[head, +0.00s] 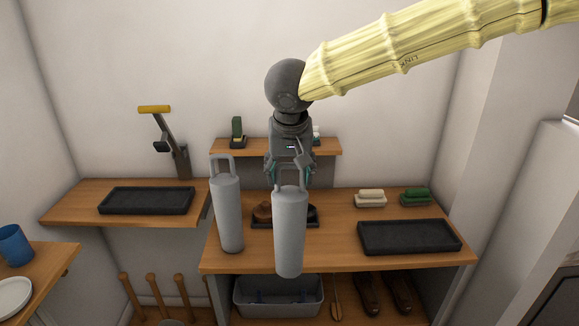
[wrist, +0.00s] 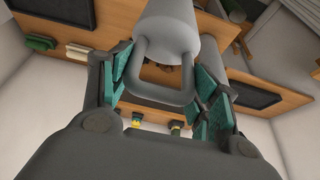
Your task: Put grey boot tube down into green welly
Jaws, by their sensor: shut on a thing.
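My gripper (head: 288,176) is shut on the loop handle of a grey boot tube (head: 290,232). The tube hangs upright below it, its lower end overlapping the bench's front edge in the head view. In the wrist view, the teal finger pads of my gripper (wrist: 162,82) stand either side of the handle, with the tube's body (wrist: 172,18) beyond. A second grey boot tube (head: 228,215) stands upright on the bench, left of the held one. I cannot make out a green welly in either view.
The wooden bench (head: 340,259) carries a black tray (head: 409,237) and two brushes, one cream (head: 370,198) and one green (head: 415,197). Brown items on a dark tray lie behind the held tube. A left shelf holds another black tray (head: 147,201). A grey bin (head: 278,297) and brown shoes sit below.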

